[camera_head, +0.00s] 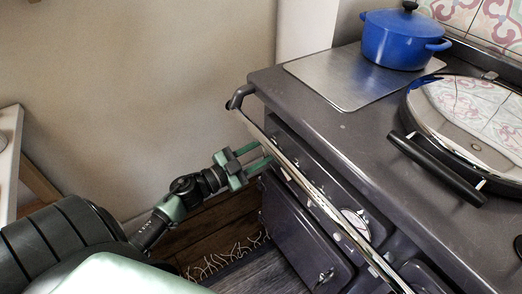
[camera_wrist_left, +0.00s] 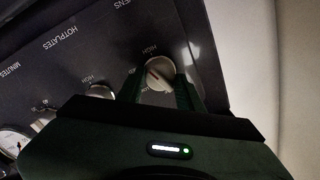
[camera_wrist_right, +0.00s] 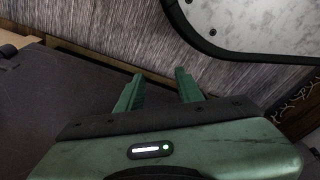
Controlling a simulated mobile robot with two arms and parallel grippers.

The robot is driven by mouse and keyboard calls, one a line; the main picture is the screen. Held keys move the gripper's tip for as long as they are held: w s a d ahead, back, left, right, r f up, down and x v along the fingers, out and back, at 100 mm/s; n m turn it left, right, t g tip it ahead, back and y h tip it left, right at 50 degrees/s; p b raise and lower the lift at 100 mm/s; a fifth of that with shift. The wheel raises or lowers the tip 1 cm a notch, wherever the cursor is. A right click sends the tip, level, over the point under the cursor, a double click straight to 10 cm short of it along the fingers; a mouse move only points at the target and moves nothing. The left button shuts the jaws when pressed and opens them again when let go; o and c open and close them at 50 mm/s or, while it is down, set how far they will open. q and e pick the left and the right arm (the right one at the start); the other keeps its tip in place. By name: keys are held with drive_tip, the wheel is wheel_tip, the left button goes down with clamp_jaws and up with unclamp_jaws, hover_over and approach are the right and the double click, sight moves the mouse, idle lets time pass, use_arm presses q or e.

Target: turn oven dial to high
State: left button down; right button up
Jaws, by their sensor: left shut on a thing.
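The oven dial (camera_wrist_left: 160,74) is a round, pale knob with a small red mark on its face, on the dark stove panel under a HIGH label. The exact setting that the mark points to is hard to read. My left gripper (camera_wrist_left: 158,92) is shut on this dial, one finger on each side. In the head view my left gripper (camera_head: 262,156) reaches under the chrome rail to the left end of the stove front, and the dial is hidden there. My right gripper (camera_wrist_right: 158,88) is open and empty in the right wrist view.
A second knob (camera_wrist_left: 101,91) and a gauge (camera_wrist_left: 14,143) sit further left on the panel. The chrome rail (camera_head: 300,181) runs along the stove front (camera_head: 300,237). A blue pot (camera_head: 398,40) and a chrome lid (camera_head: 465,112) with a black handle are on top.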

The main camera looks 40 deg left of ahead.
use_arm(q)
drive_tip(key=shift+f+m, duration=0.15)
drive_tip(key=shift+m, duration=1.95)
drive_tip(key=c, duration=0.9)
unclamp_jaws()
drive_tip(key=v, duration=0.8)
drive_tip(key=shift+w, duration=0.1)
